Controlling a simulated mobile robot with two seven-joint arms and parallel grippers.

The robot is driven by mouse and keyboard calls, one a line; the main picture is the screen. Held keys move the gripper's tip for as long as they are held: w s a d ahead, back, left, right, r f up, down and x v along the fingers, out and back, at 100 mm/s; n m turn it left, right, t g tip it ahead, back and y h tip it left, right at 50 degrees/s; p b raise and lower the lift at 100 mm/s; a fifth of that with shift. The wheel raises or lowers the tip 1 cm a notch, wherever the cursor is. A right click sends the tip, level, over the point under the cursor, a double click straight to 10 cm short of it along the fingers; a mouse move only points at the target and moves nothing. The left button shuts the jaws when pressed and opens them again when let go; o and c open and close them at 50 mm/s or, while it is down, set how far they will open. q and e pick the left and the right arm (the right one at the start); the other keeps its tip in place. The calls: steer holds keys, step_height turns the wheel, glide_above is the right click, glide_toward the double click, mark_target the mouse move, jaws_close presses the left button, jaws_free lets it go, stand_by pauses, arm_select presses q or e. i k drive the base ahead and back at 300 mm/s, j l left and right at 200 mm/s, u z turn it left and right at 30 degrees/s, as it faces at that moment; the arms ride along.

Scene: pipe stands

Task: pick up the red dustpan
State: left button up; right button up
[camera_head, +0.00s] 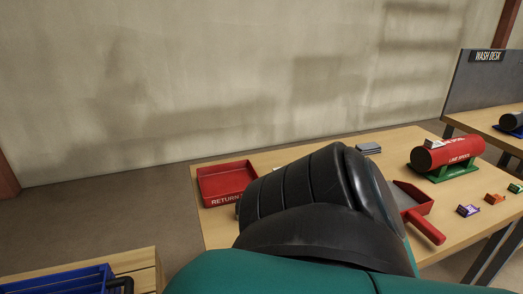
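The red dustpan (427,228) lies on the wooden table, right of centre in the head view. Its red handle points toward the lower right, and its grey pan opening shows behind the handle. My black and teal arm stands large in the foreground and hides the left part of the dustpan. Neither of my grippers can be seen, so where they are relative to the dustpan does not show.
A red tray marked RETURN (213,201) is on the table's left. A red cylinder (447,153) rests on a green stand (450,174) behind the dustpan. Small purple (468,210) and orange (495,198) pieces lie to its right. A blue crate (60,284) is lower left.

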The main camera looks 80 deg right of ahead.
mark_target(413, 204)
steer(key=j+z, duration=0.15)
steer(key=z, duration=0.2)
steer(key=j+z, duration=0.2)
steer(key=z, duration=0.2)
steer(key=j+z, duration=0.15)
steer(key=z, duration=0.2)
steer(key=l+z, duration=0.1)
steer(key=z, duration=2.2)
steer(key=l+u, duration=0.15)
steer(key=u, duration=0.6)
steer(key=l+u, duration=0.85)
steer(key=k+l+u, duration=0.2)
steer(key=l, duration=0.2)
steer(key=l+u, duration=0.15)
steer(key=l, duration=0.3)
steer(key=k+l, duration=0.1)
steer(key=l, duration=0.5)
steer(key=k+l, duration=0.15)
steer(key=l, duration=0.15)
steer(key=i+l, duration=0.2)
steer(key=l+u, duration=0.05)
steer(key=l, duration=0.05)
